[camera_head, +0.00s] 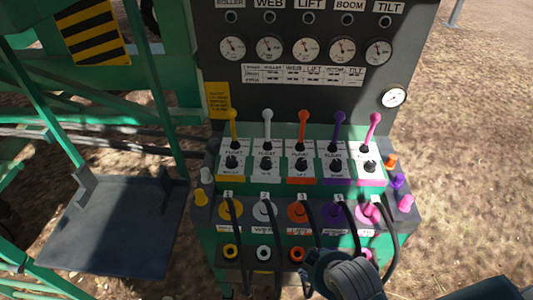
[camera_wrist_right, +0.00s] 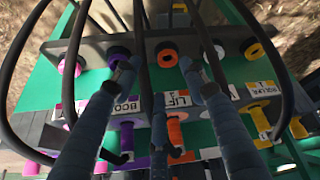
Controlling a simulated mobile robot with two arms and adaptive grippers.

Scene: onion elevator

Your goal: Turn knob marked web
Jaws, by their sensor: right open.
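The knob under the WEB label (camera_head: 270,17) is a small dark round knob at the top of the black panel in the head view, between the ROLLER and LIFT knobs. It stands above a row of gauges. My right gripper (camera_head: 318,268) is far below it, at the lower hose fittings. In the right wrist view its two blue-grey fingers (camera_wrist_right: 157,68) are spread apart with nothing gripped, around the orange LIFT fitting (camera_wrist_right: 167,55). Whether they touch anything I cannot tell. The WEB knob does not show in the wrist view. My left gripper is not in view.
Coloured levers (camera_head: 303,125) stand upright below the gauges (camera_head: 305,49). Several black hoses (camera_head: 391,236) loop from the coloured fittings beside my right gripper. A dark flat platform (camera_head: 112,232) and green frame bars lie at left. Bare ground is open at right.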

